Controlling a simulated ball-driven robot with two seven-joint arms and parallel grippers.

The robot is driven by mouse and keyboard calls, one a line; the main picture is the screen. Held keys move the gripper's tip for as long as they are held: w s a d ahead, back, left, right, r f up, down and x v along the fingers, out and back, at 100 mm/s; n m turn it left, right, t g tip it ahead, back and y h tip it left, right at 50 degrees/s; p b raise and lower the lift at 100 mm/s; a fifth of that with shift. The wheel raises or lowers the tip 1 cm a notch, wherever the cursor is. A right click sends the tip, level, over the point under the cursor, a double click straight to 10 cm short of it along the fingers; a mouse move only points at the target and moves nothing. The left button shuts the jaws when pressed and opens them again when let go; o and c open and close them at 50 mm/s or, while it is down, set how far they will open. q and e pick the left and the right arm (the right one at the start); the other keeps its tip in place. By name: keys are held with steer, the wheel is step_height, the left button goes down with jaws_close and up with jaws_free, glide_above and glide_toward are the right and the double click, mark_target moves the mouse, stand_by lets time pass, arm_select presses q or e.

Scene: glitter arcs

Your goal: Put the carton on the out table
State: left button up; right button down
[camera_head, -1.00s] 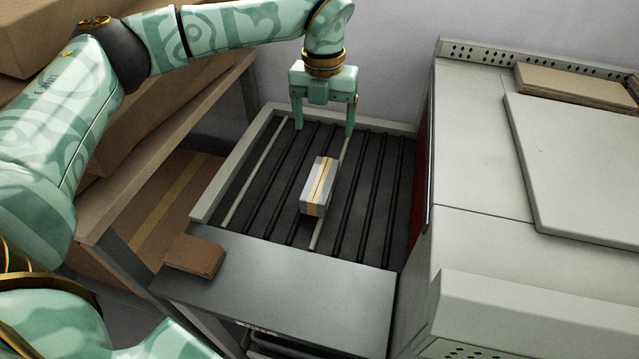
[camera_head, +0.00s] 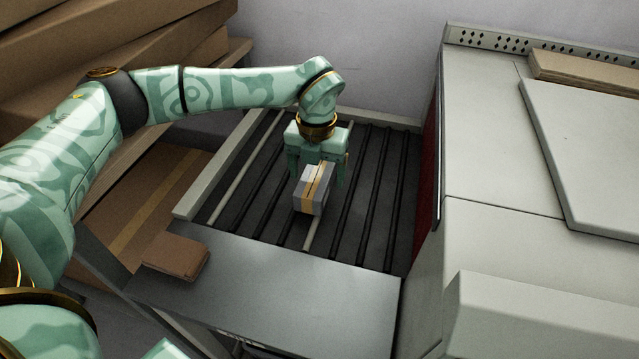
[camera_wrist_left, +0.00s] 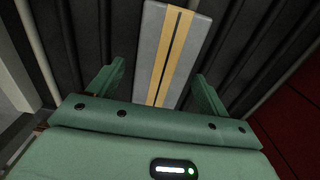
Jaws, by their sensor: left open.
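In the left wrist view the carton (camera_wrist_left: 172,50) lies ahead of and between the spread fingers (camera_wrist_left: 157,85), with a gap on each side. My right gripper is not in view.
A small brown box (camera_head: 175,256) lies on the metal top's left corner. A large pale machine (camera_head: 500,170) stands close on the right. Shelves with big brown boxes (camera_head: 130,40) are at the left. A pale rail (camera_head: 225,165) edges the rollers.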

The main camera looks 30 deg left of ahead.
arm_select(q)
steer(key=shift+f, duration=0.75)
steer(key=shift+r, duration=0.15)
steer(key=c, duration=1.3)
steer(key=shift+r, duration=0.15)
